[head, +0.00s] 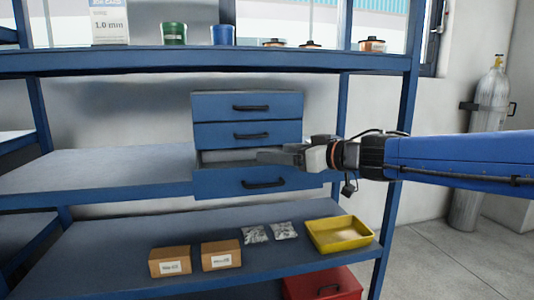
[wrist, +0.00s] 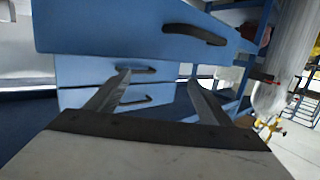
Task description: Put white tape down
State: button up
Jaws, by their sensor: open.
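I can make out no white tape in either view. A blue drawer cabinet (head: 248,118) stands on the middle shelf, and its bottom drawer (head: 225,183) is pulled out. My gripper (head: 268,155) reaches in from the right, level with the opening of that drawer, in front of the drawer above. In the wrist view my gripper (wrist: 158,80) shows two spread fingers with nothing between them. The pulled-out drawer front (wrist: 120,28) crosses the top of that tilted view, with the other drawers (wrist: 85,72) beyond the fingers. Most of the drawer's inside is hidden.
The blue shelf rack's right post (head: 402,125) stands close to my arm. The lower shelf holds two cardboard boxes (head: 220,255), two small bags (head: 284,230) and a yellow tray (head: 342,236). A red case (head: 325,285) is below. The middle shelf is clear left of the cabinet.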

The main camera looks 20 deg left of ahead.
jog(key=v, duration=0.3)
jog(key=shift+d, duration=0.25)
